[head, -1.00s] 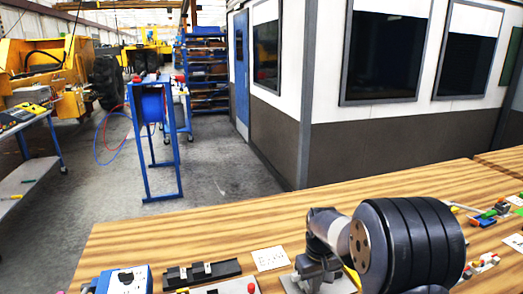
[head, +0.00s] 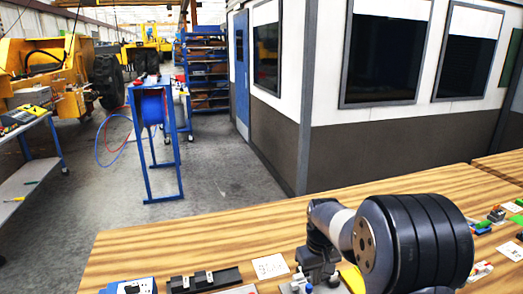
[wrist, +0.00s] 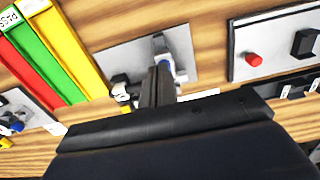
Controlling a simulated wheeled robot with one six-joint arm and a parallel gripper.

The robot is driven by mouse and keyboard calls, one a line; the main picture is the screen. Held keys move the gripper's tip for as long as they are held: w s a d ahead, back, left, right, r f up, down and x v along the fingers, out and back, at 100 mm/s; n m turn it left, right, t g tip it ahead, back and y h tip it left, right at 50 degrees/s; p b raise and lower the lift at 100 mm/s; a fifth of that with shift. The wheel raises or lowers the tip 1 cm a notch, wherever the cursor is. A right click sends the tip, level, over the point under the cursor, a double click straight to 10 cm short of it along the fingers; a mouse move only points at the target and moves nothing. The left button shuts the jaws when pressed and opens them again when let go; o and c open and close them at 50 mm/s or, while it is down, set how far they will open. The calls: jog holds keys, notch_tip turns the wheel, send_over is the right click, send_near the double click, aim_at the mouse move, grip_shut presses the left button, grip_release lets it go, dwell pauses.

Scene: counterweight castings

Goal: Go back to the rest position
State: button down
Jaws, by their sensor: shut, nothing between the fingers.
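My gripper (wrist: 158,85) shows in the wrist view as a dark narrow pair of fingers, shut and empty, reaching from its wide black body. It is over a grey plate (wrist: 182,42) on the wooden bench, and the fingers hide part of what is on that plate. I cannot tell whether they touch it. In the head view my arm, with a black ribbed joint and a grey link, extends over the bench (head: 210,235) at lower right. I cannot make out the fingertips there.
Red, green and yellow strips (wrist: 45,50) lie left in the wrist view; a plate with a red button (wrist: 254,59) is at right. In the head view, a black rail (head: 205,279) and white card (head: 270,266) lie on the bench. A blue stand (head: 147,172) is on the floor beyond.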

notch_tip(320, 180, down, 8)
jog(key=b, duration=0.6)
jog(key=shift+r, duration=0.15)
jog(key=shift+s+r, duration=0.15)
jog(key=s, duration=0.1)
jog(key=s+d+b, duration=0.1)
jog(key=shift+s, duration=0.35)
notch_tip(320, 180, up, 2)
jog(key=shift+w+a+r+p, duration=0.1)
jog(key=shift+p, duration=0.75)
jog(key=shift+r, duration=0.45)
jog(key=shift+f, duration=0.1)
